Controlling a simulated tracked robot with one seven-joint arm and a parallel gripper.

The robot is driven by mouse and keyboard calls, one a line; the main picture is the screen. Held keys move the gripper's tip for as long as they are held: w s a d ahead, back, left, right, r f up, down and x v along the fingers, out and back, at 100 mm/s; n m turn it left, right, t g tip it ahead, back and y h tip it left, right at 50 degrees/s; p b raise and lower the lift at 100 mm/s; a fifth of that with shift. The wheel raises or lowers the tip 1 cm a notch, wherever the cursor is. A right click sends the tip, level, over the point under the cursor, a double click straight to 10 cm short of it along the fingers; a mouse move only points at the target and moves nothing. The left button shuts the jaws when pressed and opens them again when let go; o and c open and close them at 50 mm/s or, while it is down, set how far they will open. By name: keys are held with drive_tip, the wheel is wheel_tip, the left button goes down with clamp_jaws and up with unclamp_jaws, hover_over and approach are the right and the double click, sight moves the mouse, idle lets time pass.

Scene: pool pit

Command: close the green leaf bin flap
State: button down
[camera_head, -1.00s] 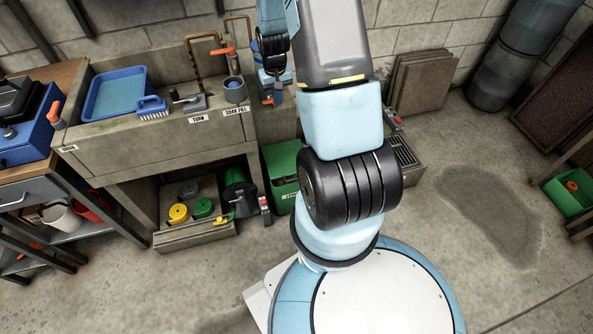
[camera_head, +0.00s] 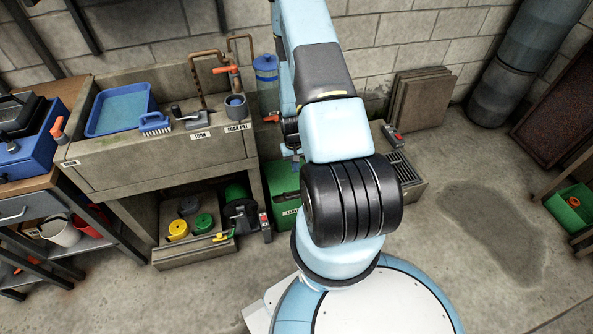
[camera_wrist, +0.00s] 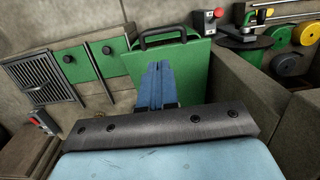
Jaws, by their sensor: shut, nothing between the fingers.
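The green leaf bin (camera_head: 280,180) stands on the floor right of the concrete sink, partly hidden behind my arm in the head view. In the wrist view a green flap (camera_wrist: 193,58) with a black bar handle (camera_wrist: 163,37) fills the upper middle. How far the flap stands open is hard to tell. My gripper (camera_wrist: 158,68) is shut and empty, its blue fingers pointing at the flap just below the handle. Whether they touch it is unclear. In the head view my gripper (camera_head: 295,160) is small, over the bin, partly hidden by my arm.
Concrete walls (camera_wrist: 234,102) flank the flap on the right in the wrist view. A grate (camera_wrist: 38,76) and a red-button box (camera_wrist: 208,20) lie nearby. The sink (camera_head: 110,160) stands left of the bin. Open floor (camera_head: 440,270) lies to the right.

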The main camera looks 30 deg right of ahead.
hover_over(297, 187)
drive_tip(key=s+a, duration=0.2)
drive_tip(key=s, duration=0.1)
drive_tip(key=f, duration=1.2)
drive_tip(key=shift+s+a+f, duration=0.1)
drive_tip(key=shift+a, duration=0.1)
